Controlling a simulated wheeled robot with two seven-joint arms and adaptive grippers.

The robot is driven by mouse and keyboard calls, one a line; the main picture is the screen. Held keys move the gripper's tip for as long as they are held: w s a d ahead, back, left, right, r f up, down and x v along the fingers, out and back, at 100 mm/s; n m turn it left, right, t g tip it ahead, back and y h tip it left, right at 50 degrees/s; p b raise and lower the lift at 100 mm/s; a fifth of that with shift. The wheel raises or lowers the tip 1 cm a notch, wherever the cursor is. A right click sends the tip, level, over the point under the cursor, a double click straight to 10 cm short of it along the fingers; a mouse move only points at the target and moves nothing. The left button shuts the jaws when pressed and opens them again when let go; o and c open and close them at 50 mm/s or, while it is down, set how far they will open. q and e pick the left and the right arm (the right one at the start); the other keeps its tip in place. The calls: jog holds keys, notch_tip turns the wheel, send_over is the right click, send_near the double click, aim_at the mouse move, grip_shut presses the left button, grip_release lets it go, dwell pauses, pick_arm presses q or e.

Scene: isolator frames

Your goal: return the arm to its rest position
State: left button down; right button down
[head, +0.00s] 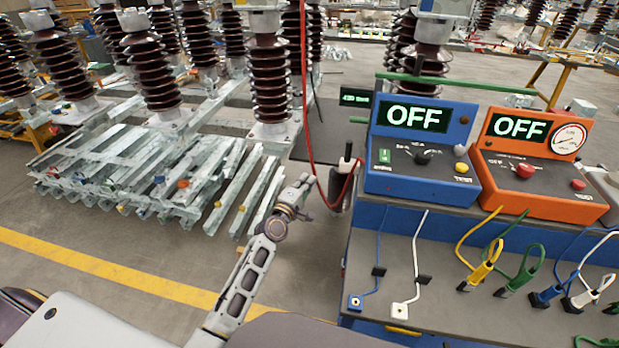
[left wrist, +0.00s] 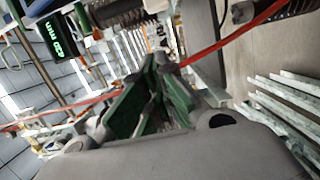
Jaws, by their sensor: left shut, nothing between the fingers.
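My left arm reaches up from the bottom of the head view. Its gripper (head: 304,184) is close to the hanging red cable (head: 308,100), left of the bench with the test boxes. In the left wrist view the green-padded fingers (left wrist: 155,100) are shut with nothing between them. The red cable (left wrist: 225,42) passes behind the fingers there; whether it touches them I cannot tell. My right gripper does not show.
A blue test box (head: 420,155) and an orange one (head: 540,165), both reading OFF, stand on the bench (head: 450,300). A dark probe (head: 341,185) hangs at its left edge. Floor (head: 130,245) left of my arm is clear.

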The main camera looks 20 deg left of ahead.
pick_arm(q)
jog(key=shift+m, duration=0.4)
jog(key=s+f+m+g, duration=0.25)
jog(key=f+m, duration=0.25)
jog(key=f, duration=0.7)
jog(key=s+f+m+g, duration=0.25)
jog(key=f+m, duration=0.25)
jog(key=f, duration=0.7)
jog(key=s+a+f+m+g+y, duration=0.1)
jog(key=s+f+m+g, duration=0.1)
jog(key=s+f, duration=0.45)
jog(key=s+f+m+g+y, duration=0.1)
jog(key=s+f+m+g, duration=0.15)
jog(key=f, duration=0.75)
jog(key=s+a+f+m+g, duration=0.1)
jog(key=s+a+f+g, duration=0.1)
jog(key=s+f, duration=0.65)
jog(key=s+a+f+m+g, duration=0.15)
jog(key=s+f, duration=0.35)
jog(key=s, duration=0.6)
jog(key=s+a+f+g, duration=0.1)
jog(key=s+a+f, duration=0.2)
jog(key=s, duration=0.8)
jog(key=s+a+f+m+g+y, duration=0.1)
jog(key=s+a+f+g, duration=0.1)
jog(key=s, duration=1)
jog(key=shift+s+a+f+g, duration=0.15)
jog(key=shift+a+f+g, duration=0.25)
jog(key=shift+f, duration=0.4)
